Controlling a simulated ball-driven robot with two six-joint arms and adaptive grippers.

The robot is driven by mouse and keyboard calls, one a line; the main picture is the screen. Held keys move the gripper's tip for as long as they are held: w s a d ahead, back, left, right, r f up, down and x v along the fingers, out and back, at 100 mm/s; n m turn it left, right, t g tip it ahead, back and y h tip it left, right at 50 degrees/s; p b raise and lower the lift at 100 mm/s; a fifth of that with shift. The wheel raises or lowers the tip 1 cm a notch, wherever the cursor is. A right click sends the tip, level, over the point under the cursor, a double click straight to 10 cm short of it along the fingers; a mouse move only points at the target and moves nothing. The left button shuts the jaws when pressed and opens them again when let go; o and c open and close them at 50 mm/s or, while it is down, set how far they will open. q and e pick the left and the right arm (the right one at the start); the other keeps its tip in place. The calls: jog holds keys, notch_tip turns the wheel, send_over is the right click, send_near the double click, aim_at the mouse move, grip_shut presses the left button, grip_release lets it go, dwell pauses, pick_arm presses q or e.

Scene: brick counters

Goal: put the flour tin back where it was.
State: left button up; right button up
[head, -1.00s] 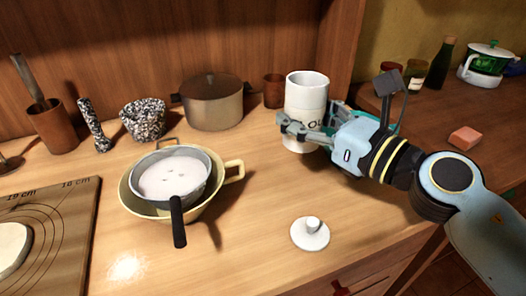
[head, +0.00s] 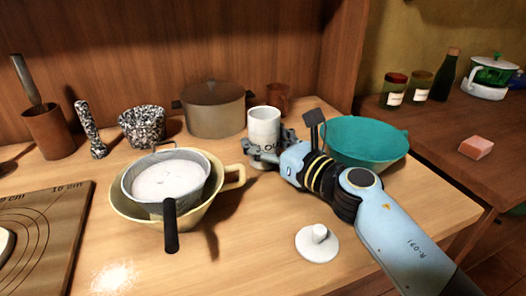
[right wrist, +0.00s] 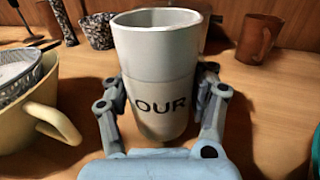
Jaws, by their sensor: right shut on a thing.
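The flour tin (head: 264,126) is a white, open-topped cylinder with dark lettering, upright on or just above the counter in front of the brown pot. My right gripper (head: 267,158) is shut on its lower half. In the right wrist view the tin (right wrist: 158,75) stands between both fingers (right wrist: 160,110), with "OUR" readable. I cannot tell whether its base touches the wood. A white round lid with a knob (head: 317,243) lies on the counter near the front. My left gripper is not in view.
A cream bowl (head: 232,178) with a sieve of white powder (head: 165,180) stands left of the tin. The lidded pot (head: 213,110) and a brown cup (head: 278,98) are behind it. A teal bowl (head: 368,140) is right, beside my arm. Bare counter lies between cream bowl and lid.

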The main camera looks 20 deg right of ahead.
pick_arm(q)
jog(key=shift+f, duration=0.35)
pick_arm(e)
jog(key=shift+f, duration=0.5)
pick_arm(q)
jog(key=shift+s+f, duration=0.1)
pick_arm(e)
jog(key=shift+f, duration=0.1)
jog(key=o, duration=1.2)
jog(key=shift+f, duration=0.15)
jog(key=shift+c, duration=0.2)
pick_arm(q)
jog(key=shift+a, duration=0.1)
pick_arm(e)
jog(key=o, duration=0.5)
jog(key=shift+s+d+r, duration=0.1)
jog(key=shift+s+r, duration=0.1)
jog(key=b+v, duration=0.1)
jog(key=v, duration=1)
jog(key=shift+f+b, duration=0.1)
jog(key=shift+b, duration=0.25)
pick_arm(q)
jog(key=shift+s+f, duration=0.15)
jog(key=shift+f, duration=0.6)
pick_arm(e)
jog(key=shift+s+d, duration=0.1)
jog(key=shift+s, duration=0.2)
